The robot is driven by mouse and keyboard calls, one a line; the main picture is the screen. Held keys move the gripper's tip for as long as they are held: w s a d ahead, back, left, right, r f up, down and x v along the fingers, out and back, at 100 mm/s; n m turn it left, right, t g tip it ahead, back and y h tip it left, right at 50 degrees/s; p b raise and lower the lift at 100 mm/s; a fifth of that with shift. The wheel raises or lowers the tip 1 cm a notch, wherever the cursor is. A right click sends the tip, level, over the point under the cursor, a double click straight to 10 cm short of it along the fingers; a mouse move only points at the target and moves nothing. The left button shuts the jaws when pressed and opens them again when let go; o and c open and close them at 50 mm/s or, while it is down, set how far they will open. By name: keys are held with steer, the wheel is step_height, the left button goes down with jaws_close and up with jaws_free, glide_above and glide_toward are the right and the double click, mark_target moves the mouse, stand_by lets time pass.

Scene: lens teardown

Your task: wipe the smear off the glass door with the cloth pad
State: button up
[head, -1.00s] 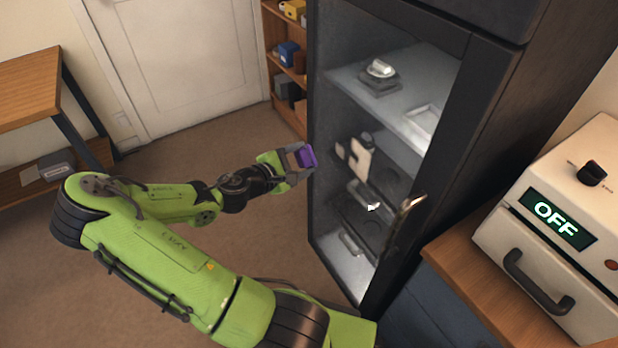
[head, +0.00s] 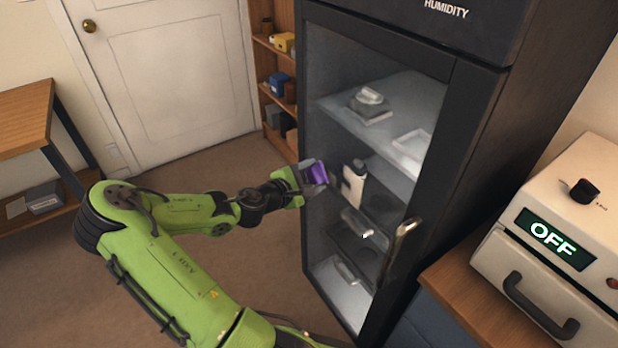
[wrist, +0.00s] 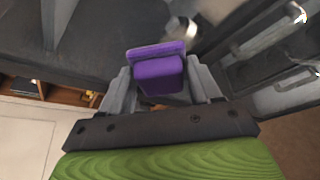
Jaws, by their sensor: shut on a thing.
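In the wrist view the pad (wrist: 160,76) sits squarely between both fingers of my gripper (wrist: 163,88). The door is the tall dark-framed front of the cabinet, and it looks closed, with a metal handle (head: 402,240) at its right. I cannot make out a clear smear; small bright glints show on the glass.
Behind the glass are shelves with several small items (head: 370,100). A beige machine (head: 555,235) reading OFF stands on the wooden counter at the right. An open shelf unit (head: 280,85) stands left of the cabinet, and a wooden table (head: 25,110) at the far left. Floor between is clear.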

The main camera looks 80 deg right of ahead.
steer(key=shift+s+d, duration=0.65)
steer(key=shift+d, duration=0.05)
stand_by(0.6)
